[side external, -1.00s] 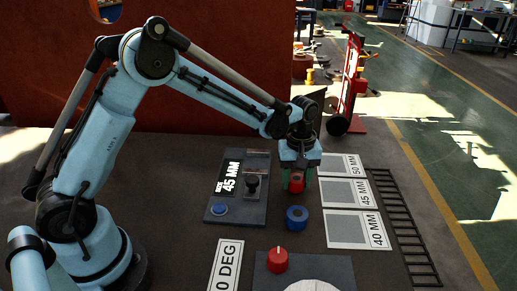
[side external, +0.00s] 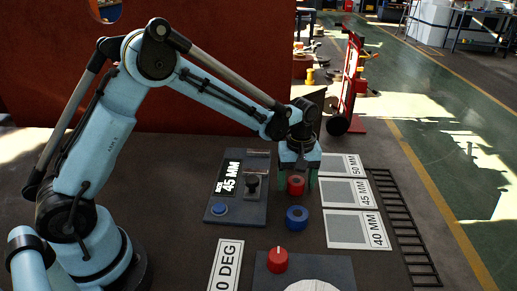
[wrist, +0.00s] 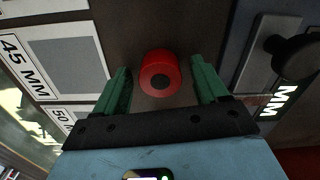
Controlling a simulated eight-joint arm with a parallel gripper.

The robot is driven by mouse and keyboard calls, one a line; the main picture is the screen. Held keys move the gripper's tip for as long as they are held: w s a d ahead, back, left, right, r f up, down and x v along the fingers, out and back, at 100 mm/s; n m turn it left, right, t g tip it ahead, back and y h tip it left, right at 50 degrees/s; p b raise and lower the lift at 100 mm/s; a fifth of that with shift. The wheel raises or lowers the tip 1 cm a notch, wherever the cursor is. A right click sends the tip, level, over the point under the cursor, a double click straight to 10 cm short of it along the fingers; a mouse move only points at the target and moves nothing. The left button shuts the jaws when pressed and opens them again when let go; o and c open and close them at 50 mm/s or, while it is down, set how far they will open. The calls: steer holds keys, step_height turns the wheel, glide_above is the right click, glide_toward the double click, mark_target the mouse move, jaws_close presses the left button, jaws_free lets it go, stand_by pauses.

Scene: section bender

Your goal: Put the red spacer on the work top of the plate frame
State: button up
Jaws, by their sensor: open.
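The red spacer (side external: 296,189) is a short ring with a hole in its middle. It stands on the dark table between the grey control panel and the labelled pads. My gripper (side external: 299,176) is above it, pointing down, with its green fingers open. In the wrist view the spacer (wrist: 159,58) lies between the two spread fingers (wrist: 162,86), with a gap on each side. I cannot tell for certain which thing is the plate frame. A black ladder-like frame (side external: 408,238) lies on the table at the right.
A blue ring (side external: 297,224) stands close in front of the red spacer. The control panel (side external: 248,212) with a lever and a 45 MM display is to the left. Pads marked 50, 45 and 40 MM (side external: 345,216) lie to the right. A red knob (side external: 277,261) is in front.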

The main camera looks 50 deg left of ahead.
mark_target(296, 181)
step_height(296, 181, up, 12)
steer(key=f, duration=0.1)
steer(key=s+a+r+m+t, duration=0.1)
steer(key=s+a+m+t, duration=0.1)
steer(key=s+m, duration=0.3)
steer(key=s+a+r+m+t, duration=0.1)
steer(key=s+m+t, duration=0.4)
steer(key=s, duration=0.7)
steer(key=shift+a+m, duration=0.4)
steer(key=shift+a, duration=0.25)
